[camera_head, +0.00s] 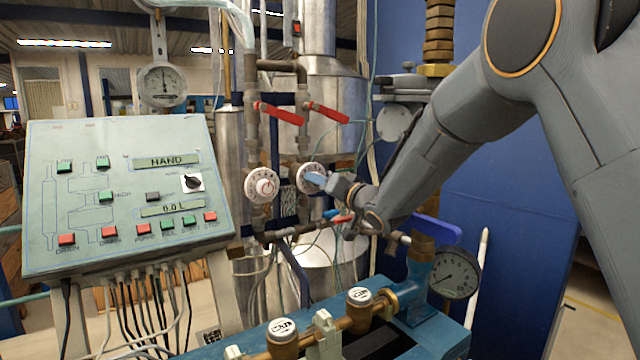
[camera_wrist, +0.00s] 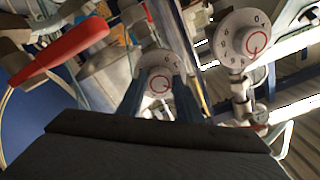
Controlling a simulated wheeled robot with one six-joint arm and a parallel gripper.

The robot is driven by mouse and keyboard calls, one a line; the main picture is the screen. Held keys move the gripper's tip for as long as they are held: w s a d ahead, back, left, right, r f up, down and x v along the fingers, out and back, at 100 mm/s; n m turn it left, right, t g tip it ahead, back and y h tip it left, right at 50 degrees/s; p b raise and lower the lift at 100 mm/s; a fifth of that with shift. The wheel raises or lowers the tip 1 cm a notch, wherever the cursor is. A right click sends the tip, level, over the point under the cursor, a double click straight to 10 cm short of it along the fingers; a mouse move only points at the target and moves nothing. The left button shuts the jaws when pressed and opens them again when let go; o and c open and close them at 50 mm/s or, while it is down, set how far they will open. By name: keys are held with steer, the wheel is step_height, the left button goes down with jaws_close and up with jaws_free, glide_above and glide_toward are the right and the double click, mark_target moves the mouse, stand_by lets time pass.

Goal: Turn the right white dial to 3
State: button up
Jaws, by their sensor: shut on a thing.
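Two white dials stand side by side on vertical pipes in the head view. The right white dial (camera_head: 308,177) is partly hidden by my gripper (camera_head: 318,180), whose blue fingers are at its front. In the wrist view the same dial (camera_wrist: 159,72) sits between my fingertips (camera_wrist: 159,84), which are shut on its knob. A red mark shows on the knob; the numbers are too small to read surely. The left white dial (camera_head: 262,185) is free, and it shows at the upper right of the wrist view (camera_wrist: 243,40).
Red lever handles (camera_head: 278,113) and (camera_head: 327,112) sit above the dials. A control panel (camera_head: 125,190) stands at left. A pressure gauge (camera_head: 454,273) and a blue lever (camera_head: 437,229) are at lower right. Pipes and thin cables run close around the dials.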

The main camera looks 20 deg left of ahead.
steer(key=o, duration=1)
steer(key=shift+o, duration=0.2)
steer(key=b+v, duration=0.2)
steer(key=v, duration=0.5)
steer(key=shift+s+d, duration=0.25)
steer(key=shift+d, duration=0.05)
